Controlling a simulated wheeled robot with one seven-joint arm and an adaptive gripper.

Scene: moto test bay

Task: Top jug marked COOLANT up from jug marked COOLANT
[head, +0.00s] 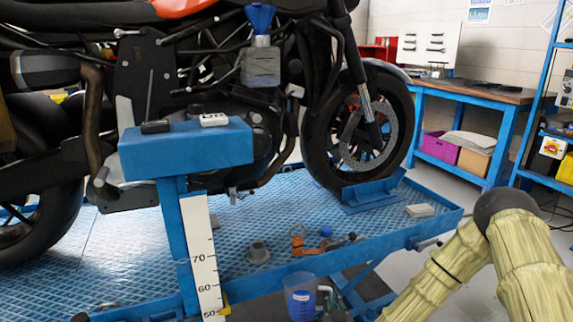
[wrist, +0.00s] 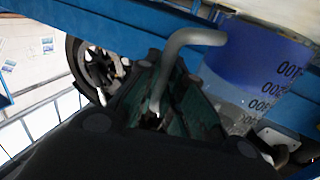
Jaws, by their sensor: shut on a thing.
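A clear jug (head: 300,297) with blue in it and a pale label patch shows at the bottom of the head view, in front of the lift's near edge. In the wrist view the jug (wrist: 262,62) shows a blue band and dark printed measure numbers, upside down. Its grey handle (wrist: 193,38) runs between the dark fingers of my gripper (wrist: 168,82), which is shut on it. I cannot read the word COOLANT on it, and the jug's foot is cut off in the head view. No second jug can be made out.
A motorcycle (head: 240,100) stands on the blue lift (head: 285,215). A blue funnel (head: 260,18) sits on a grey tank (head: 261,66). A blue stand (head: 185,148) with a ruler (head: 203,258) is left of the jug. Small parts lie on the lift. A workbench (head: 465,92) is behind.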

